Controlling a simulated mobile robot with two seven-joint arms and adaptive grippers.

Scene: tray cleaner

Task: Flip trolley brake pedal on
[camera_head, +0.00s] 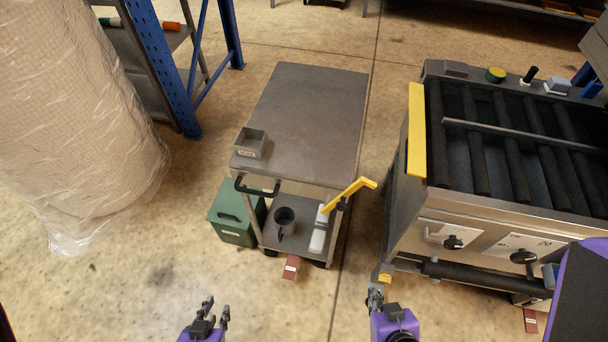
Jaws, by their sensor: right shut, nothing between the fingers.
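The trolley (312,110) stands in the middle, a grey metal cart with a flat top and a lower shelf. Its brake pedal (290,267) is a small red plate with a pale label, sticking out low at the near end, just above the floor. Its exact tilt is hard to tell. My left gripper (217,309) is at the bottom, nearer than the pedal and to its left, with its fingers apart and empty. My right gripper (375,299) is to the right of the pedal, shut and empty. Neither gripper touches the pedal.
A roller machine (470,208) stands on the right, with another red pedal (530,320) low on it. A green box (232,230) sits left of the trolley. A wrapped load (75,120) and blue rack (163,65) fill the left. The floor before the trolley is clear.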

